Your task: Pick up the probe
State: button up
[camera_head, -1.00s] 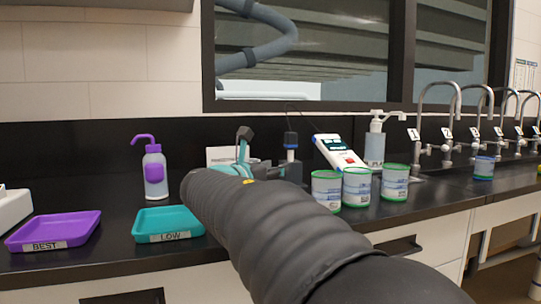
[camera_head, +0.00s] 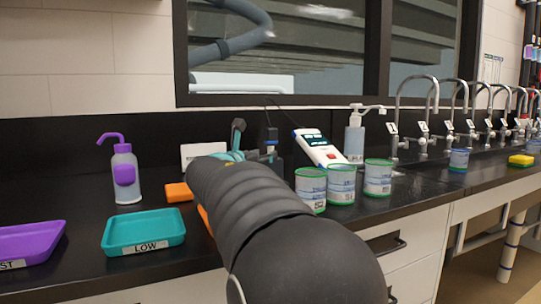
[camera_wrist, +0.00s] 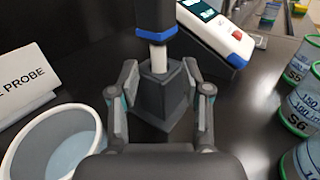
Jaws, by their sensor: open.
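The probe (camera_wrist: 157,18) stands upright in the wrist view, with a dark handle, a blue band and a pale shaft. Its lower end sits in a dark grey holder (camera_wrist: 160,97). In the head view the probe (camera_head: 270,136) shows just right of my gripper (camera_head: 245,154), which is partly hidden by my arm. In the wrist view my gripper (camera_wrist: 160,72) is open and empty, one finger on each side of the holder in the picture. I cannot tell whether the fingers reach level with the shaft.
A white meter (camera_head: 319,148) stands behind several green-rimmed sample cups (camera_head: 341,186). A pale cup (camera_wrist: 52,145) and a "PROBE" card (camera_wrist: 22,82) are left of the gripper. A teal "LOW" tray (camera_head: 145,228), an orange block (camera_head: 178,192) and a wash bottle (camera_head: 125,175) are at left.

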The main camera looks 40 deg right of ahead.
jog(key=shift+p+x, duration=0.45)
jog(key=shift+x, duration=2.2)
jog(key=shift+a+r, duration=0.1)
jog(key=shift+r, duration=0.1)
grip_shut()
